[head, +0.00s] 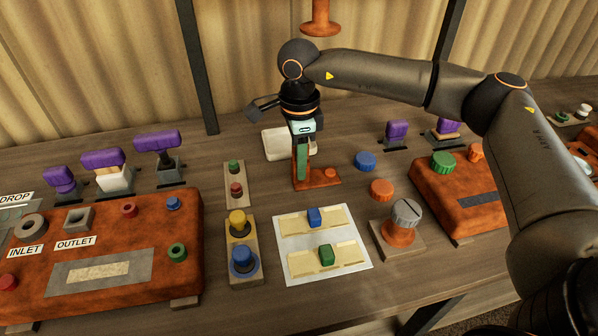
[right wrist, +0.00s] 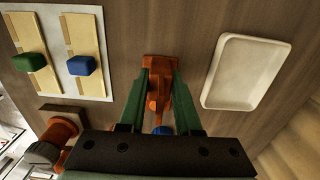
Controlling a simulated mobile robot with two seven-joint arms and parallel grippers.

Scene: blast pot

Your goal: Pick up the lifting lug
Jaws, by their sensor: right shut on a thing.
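The lifting lug (head: 321,180) is a rust-orange piece with a flat foot and an upright part, on the table behind the white sheet. My right gripper (head: 301,176) points straight down at it, its green fingers around the upright part. In the right wrist view the lug (right wrist: 158,68) shows between the two fingers of my right gripper (right wrist: 160,82), which is shut on it. The foot appears to be at table level; I cannot tell if it touches. My left gripper is not in view.
A white tray (head: 275,144) stands just behind the gripper and also shows in the right wrist view (right wrist: 246,72). A blue disc (head: 365,161) and an orange disc (head: 382,189) lie to the right. A white sheet (head: 350,279) with blue and green blocks lies in front.

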